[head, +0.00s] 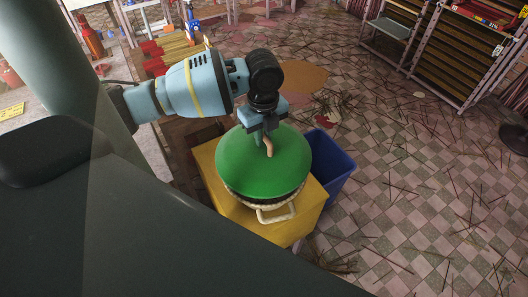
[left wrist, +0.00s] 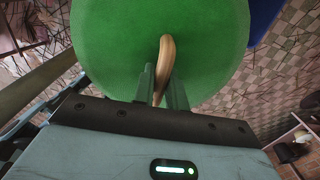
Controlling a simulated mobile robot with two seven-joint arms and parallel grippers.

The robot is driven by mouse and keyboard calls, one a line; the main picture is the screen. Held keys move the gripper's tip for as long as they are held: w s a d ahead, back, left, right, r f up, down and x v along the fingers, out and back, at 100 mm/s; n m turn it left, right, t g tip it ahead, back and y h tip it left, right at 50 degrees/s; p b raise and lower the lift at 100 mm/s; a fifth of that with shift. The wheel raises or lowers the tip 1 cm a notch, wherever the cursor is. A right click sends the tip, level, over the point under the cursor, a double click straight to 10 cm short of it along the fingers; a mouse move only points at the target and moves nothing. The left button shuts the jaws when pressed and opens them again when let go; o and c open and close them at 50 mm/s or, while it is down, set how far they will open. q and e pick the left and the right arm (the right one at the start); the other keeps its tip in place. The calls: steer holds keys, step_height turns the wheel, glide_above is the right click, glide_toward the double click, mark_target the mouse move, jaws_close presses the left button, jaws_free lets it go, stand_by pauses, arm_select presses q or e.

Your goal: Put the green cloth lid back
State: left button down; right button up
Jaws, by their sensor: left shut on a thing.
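The green cloth lid (head: 243,174) is round and domed, with a tan curved handle (head: 268,147) on top. It sits over a pale pot (head: 280,208) with a loop handle, on a yellow stand (head: 228,208). I cannot tell whether it rests fully on the rim. My left gripper (head: 266,133) is above the lid, shut on its handle. In the left wrist view the tan handle (left wrist: 165,62) rises between the two fingers (left wrist: 161,88), with the green lid (left wrist: 110,50) behind. My right gripper is not in view.
A blue bin (head: 335,163) stands close behind the yellow stand, on its right. Shelving racks (head: 440,45) stand at the upper right. A table with bottles (head: 92,40) is at the upper left.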

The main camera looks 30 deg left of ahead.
mark_target(263, 150)
arm_select(q)
steer(key=shift+f, duration=2.8)
steer(key=shift+f, duration=0.1)
steer(key=c, duration=1.4)
jaws_free()
steer(key=shift+c, duration=0.2)
step_height(263, 150, up, 11)
steer(key=shift+r, duration=0.1)
steer(key=shift+r+p, duration=0.3)
steer(key=shift+r, duration=0.2)
